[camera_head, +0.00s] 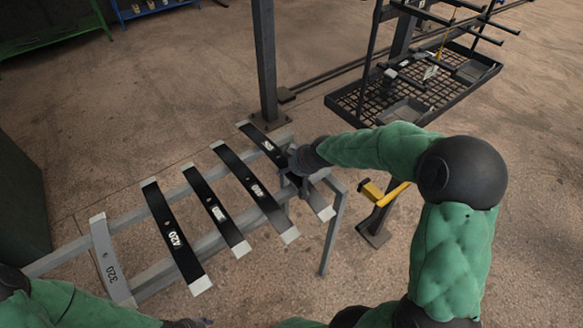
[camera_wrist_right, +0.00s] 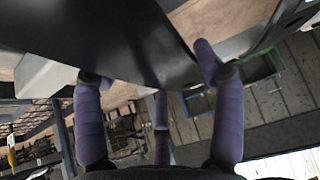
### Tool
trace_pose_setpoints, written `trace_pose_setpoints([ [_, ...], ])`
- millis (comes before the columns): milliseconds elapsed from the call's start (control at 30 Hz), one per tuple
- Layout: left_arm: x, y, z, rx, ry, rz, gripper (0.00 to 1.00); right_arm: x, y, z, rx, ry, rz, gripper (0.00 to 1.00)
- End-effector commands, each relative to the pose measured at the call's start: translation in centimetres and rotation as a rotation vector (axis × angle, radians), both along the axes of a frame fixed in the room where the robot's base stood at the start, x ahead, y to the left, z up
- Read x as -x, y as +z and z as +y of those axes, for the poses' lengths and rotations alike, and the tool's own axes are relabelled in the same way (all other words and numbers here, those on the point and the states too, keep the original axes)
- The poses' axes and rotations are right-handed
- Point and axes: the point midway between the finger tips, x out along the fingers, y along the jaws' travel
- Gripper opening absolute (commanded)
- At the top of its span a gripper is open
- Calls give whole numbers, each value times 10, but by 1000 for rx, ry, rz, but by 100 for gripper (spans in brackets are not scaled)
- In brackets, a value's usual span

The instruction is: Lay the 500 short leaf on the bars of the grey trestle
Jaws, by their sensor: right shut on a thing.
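The grey trestle (camera_head: 158,277) stands at lower left with leaves across its two bars. The rightmost black leaf with pale ends (camera_head: 254,134) lies across the bars' right end; its white label looks like 500 but is too small to read surely. My right gripper (camera_head: 297,178) is shut on this leaf near its middle and hides part of it. In the right wrist view the dark leaf (camera_wrist_right: 105,38) lies between the purple fingers (camera_wrist_right: 150,65). I cannot tell whether the leaf touches both bars.
On the trestle lie a grey leaf marked 320 (camera_head: 108,262), a black leaf marked 420 (camera_head: 170,232) and two more black leaves (camera_head: 213,205) (camera_head: 248,185). A post (camera_head: 265,60) stands behind. A dark mesh rack (camera_head: 415,90) is at upper right, a yellow-topped stand (camera_head: 375,195) right.

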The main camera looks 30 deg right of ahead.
Motion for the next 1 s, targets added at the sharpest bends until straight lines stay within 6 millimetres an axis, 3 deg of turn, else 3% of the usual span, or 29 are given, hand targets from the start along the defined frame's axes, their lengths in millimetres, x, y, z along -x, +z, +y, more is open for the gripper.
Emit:
trace_pose_setpoints([
  [33,0,-2,0,0,0,0,40,5,-11,3,-9,3,21,32],
  [333,0,-2,0,0,0,0,40,7,-15,5,-13,3,30,32],
  [367,0,-2,0,0,0,0,40,7,-15,5,-13,3,30,74],
  [433,0,-2,0,0,0,0,40,7,-15,5,-13,3,30,94],
  [467,0,-2,0,0,0,0,40,7,-15,5,-13,3,30,98],
  [1000,0,-2,0,0,0,0,40,7,-14,4,-13,3,30,98],
])
